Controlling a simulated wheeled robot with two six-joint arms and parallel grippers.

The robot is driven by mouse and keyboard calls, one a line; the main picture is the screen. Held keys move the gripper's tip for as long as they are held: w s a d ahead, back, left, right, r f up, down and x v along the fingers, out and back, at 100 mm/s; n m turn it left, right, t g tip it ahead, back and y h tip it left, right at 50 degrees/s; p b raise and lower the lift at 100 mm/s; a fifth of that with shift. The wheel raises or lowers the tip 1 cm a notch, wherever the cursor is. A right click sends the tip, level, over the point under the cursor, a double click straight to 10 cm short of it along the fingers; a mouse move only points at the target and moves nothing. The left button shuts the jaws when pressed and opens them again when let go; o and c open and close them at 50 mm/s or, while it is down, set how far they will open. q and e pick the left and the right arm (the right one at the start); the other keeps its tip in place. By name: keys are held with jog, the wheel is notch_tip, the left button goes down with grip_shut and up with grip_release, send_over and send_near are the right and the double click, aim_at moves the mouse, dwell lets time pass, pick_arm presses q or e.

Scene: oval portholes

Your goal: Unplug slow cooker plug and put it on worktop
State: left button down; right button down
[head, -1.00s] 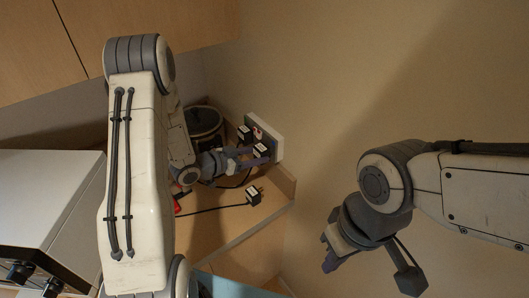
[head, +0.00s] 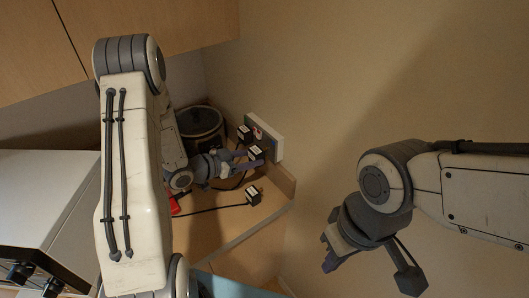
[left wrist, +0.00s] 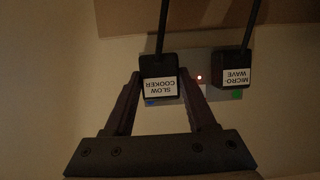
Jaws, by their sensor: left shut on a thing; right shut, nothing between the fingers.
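The slow cooker plug (left wrist: 160,82) is black with a white label and sits between the two fingers of my left gripper (left wrist: 163,88). In the head view the plug (head: 256,152) is by the white socket strip (head: 269,141) on the wall, seemingly a little off its face; its pins are hidden. My left gripper (head: 248,161) is shut on it from the left. The worktop (head: 216,232) lies below, its left part hidden by my arm. My right gripper (head: 328,259) is shut and empty, away to the right of the worktop.
The microwave plug (left wrist: 232,72) is beside the held plug. A loose labelled plug (head: 253,196) lies on the worktop with its cord running left. A dark round pot (head: 202,122) stands at the back. A red object (head: 174,204) is partly hidden. Bare worktop lies in front.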

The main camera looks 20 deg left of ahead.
pick_arm(q)
jog(key=shift+a, duration=0.1)
jog(key=shift+s+a, duration=0.45)
jog(key=shift+s, duration=0.15)
jog(key=shift+s+a, duration=0.4)
jog(key=shift+s, duration=0.2)
